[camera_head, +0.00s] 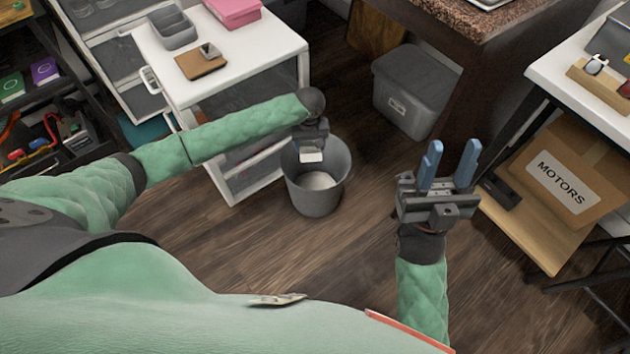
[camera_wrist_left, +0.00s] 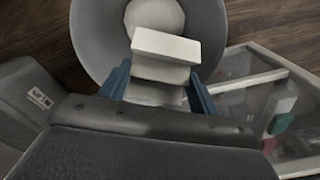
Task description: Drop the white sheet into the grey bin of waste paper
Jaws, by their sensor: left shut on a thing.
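The white sheet (camera_head: 312,156) shows as a small white piece below my left gripper (camera_head: 311,150), over the back part of the grey bin (camera_head: 318,200). In the left wrist view, the white sheet (camera_wrist_left: 166,46) looks like a thick folded pad between the blue fingers of my left gripper (camera_wrist_left: 160,82), which is shut on it. The bin (camera_wrist_left: 92,40) opens beyond it, with whitish contents at its bottom. I cannot tell the sheet's exact height over the rim. My right gripper (camera_head: 446,160) is open and empty, to the right of the bin, with its fingers apart.
A white drawer cabinet (camera_head: 255,60) stands behind and left of the bin. A lidded grey box (camera_head: 415,90) is on the floor behind it to the right. A cardboard box marked MOTORS (camera_head: 568,170) sits on a low shelf at right.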

